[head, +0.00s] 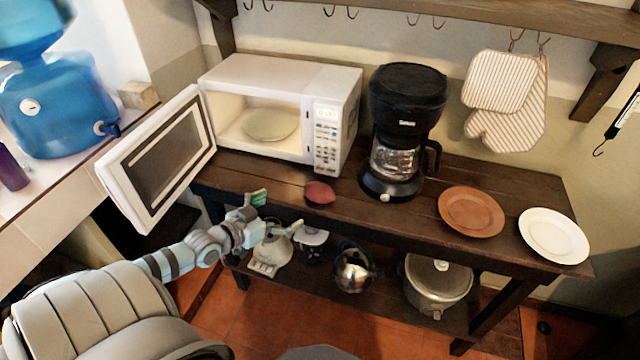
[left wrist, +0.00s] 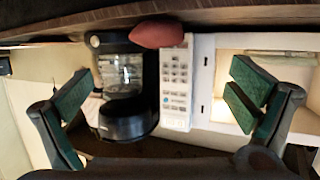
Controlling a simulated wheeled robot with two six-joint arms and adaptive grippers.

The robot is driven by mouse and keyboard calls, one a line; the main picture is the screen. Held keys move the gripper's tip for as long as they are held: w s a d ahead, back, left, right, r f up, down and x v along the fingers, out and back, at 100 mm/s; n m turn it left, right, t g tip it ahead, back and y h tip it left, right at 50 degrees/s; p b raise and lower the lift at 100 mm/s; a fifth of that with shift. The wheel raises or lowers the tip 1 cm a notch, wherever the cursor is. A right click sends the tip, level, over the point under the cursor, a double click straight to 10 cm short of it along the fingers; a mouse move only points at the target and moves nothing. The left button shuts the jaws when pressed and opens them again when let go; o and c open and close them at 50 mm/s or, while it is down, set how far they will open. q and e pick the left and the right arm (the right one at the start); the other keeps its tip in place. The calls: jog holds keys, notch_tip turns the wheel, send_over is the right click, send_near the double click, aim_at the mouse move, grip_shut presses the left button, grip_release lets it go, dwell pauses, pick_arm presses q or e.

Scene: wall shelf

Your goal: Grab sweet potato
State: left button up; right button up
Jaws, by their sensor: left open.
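The reddish sweet potato (head: 320,192) lies on the dark wooden shelf, near its front edge, below the microwave's control panel. My left gripper (head: 257,199) is to its left, near the shelf's front edge, apart from it. In the left wrist view the sweet potato (left wrist: 157,32) shows at the top, between the spread green fingers of the left gripper (left wrist: 160,95). The gripper is open and empty. My right gripper does not show.
A white microwave (head: 255,75) stands behind with its door (head: 160,155) swung open to the left. A black coffee maker (head: 400,130) is right of the sweet potato. A brown plate (head: 471,212) and a white plate (head: 554,236) lie farther right. A lower shelf holds appliances.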

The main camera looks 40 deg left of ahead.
pick_arm(q)
jog(key=b, duration=0.6)
send_near(316, 194)
jog(key=x, duration=0.3)
jog(key=b+x, duration=0.3)
jog(key=x, duration=0.4)
jog(key=shift+w+f, duration=0.15)
jog(key=shift+w, duration=0.3)
jog(key=shift+a, duration=0.1)
jog(key=c, duration=1.7)
